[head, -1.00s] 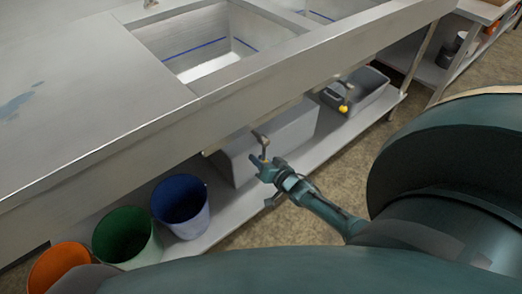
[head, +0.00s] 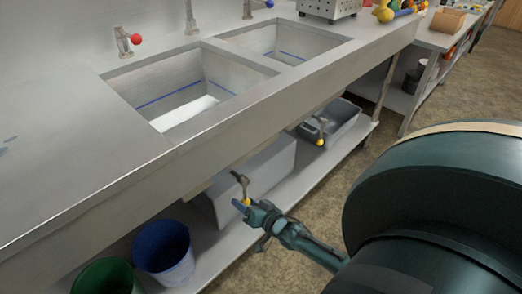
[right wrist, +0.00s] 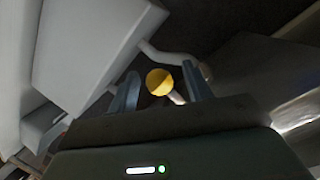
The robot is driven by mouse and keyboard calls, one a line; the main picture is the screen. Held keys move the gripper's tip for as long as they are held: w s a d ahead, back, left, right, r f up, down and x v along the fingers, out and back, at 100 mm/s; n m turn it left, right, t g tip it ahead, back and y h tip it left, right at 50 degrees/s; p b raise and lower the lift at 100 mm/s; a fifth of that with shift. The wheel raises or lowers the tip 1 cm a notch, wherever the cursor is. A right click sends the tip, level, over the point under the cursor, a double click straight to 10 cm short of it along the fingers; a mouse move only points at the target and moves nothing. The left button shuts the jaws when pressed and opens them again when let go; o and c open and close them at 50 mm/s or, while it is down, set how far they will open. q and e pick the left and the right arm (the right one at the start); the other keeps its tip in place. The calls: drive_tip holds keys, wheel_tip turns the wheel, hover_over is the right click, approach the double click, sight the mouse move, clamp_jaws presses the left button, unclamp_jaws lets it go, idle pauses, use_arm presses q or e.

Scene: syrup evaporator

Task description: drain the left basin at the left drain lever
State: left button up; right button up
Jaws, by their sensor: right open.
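The left basin (head: 160,99) is a steel sink set in the counter, with a blue line on its walls and a pale bottom. The left drain lever (head: 241,181) hangs below the counter's front, with a yellow knob (head: 246,201) at its lower end. My right gripper (head: 251,209) is at this knob. In the right wrist view the yellow knob (right wrist: 159,82) sits between the two open fingers of my right gripper (right wrist: 160,90), with gaps at both sides. My left gripper is not in view.
A second basin (head: 271,42) lies to the right, with another yellow-knobbed lever (head: 320,141) under it. Grey tubs (head: 265,172) stand on the lower shelf. Blue (head: 163,250) and green (head: 106,278) buckets stand at the lower left. Red (head: 136,39) and blue-knobbed taps stand behind the basins.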

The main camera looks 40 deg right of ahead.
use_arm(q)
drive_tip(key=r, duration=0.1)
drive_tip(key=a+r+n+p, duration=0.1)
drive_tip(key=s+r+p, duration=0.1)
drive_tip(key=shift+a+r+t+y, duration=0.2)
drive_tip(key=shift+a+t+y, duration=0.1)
use_arm(e)
drive_tip(key=v, duration=1)
drive_tip(key=shift+s, duration=0.3)
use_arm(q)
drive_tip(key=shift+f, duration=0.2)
